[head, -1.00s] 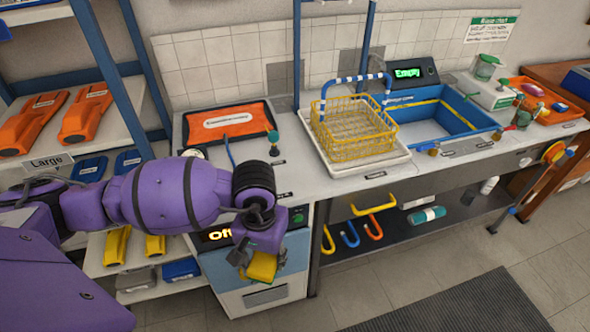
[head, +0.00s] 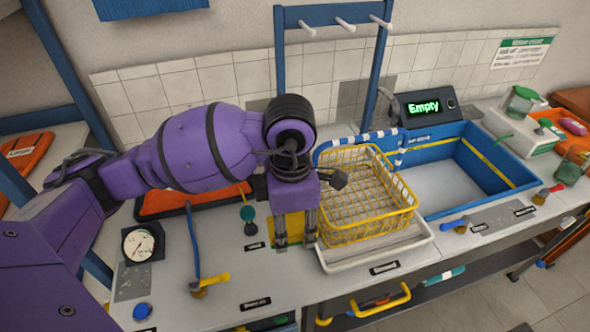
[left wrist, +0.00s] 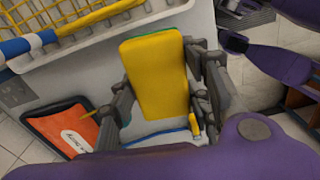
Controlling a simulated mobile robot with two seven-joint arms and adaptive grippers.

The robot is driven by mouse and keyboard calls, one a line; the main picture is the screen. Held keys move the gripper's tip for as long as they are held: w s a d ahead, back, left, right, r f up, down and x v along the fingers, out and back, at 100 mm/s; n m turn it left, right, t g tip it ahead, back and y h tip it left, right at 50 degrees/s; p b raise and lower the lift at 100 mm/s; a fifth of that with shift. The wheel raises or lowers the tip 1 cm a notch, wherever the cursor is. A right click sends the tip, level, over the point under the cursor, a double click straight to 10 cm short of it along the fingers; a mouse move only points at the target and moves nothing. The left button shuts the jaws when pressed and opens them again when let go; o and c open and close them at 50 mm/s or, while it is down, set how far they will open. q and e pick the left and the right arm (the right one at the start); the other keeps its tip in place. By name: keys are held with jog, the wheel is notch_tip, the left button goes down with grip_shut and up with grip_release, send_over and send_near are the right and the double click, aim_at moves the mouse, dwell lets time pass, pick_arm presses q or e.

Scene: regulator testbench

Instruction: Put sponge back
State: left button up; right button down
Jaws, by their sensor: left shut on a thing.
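My left gripper (head: 297,240) is shut on a yellow sponge (head: 290,228) with a thin green layer along its edge. In the head view the sponge is partly hidden behind the fingers, above the counter and just left of the yellow wire basket (head: 370,232). In the left wrist view the sponge (left wrist: 155,75) shows clearly between the gripper's two fingers (left wrist: 160,95). The basket's yellow wires also show at the top left there (left wrist: 75,18). My right gripper is in neither view.
The basket stands on a white tray (head: 385,252). Right of it is a blue sink (head: 440,185) under an "Empty" display (head: 425,107). An orange tray (head: 165,203) lies behind my arm. A pink item (head: 573,127) is far right.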

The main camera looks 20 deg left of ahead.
pick_arm(q)
jog(key=shift+w+d+r+n, duration=0.1)
jog(key=shift+w+n, duration=0.2)
jog(key=shift+w, duration=0.1)
jog(key=shift+f, duration=0.35)
send_over(293, 255)
notch_tip(293, 255, down, 4)
jog(key=shift+s+f, duration=0.1)
jog(key=shift+s, duration=0.05)
jog(key=shift+f, duration=2.35)
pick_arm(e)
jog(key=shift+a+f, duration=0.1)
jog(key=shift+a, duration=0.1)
pick_arm(q)
jog(key=shift+f, duration=0.15)
jog(key=o, duration=1.1)
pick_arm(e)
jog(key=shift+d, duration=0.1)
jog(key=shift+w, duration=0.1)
